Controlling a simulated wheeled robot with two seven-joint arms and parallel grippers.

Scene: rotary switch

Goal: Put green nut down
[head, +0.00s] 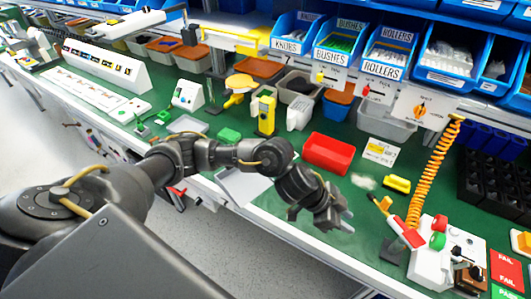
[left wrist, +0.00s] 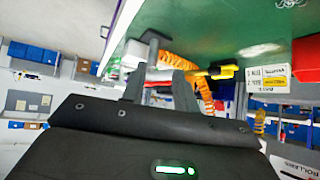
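I cannot pick out a green nut for certain. A round green piece (head: 438,240) sits on the white control box (head: 432,265) at the front right, below a red one. My left gripper (head: 340,216) hangs over the front edge of the green bench (head: 280,205), left of that box. In the left wrist view its two dark fingers (left wrist: 166,75) stand apart, with no nut visible between them. My right gripper is in neither view.
A red bin (head: 328,153) stands behind my left gripper. A yellow block (head: 397,184) and a red-and-white tool (head: 407,232) lie near an orange coiled hose (head: 436,168). Labelled blue bins (head: 338,42) line the back shelf.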

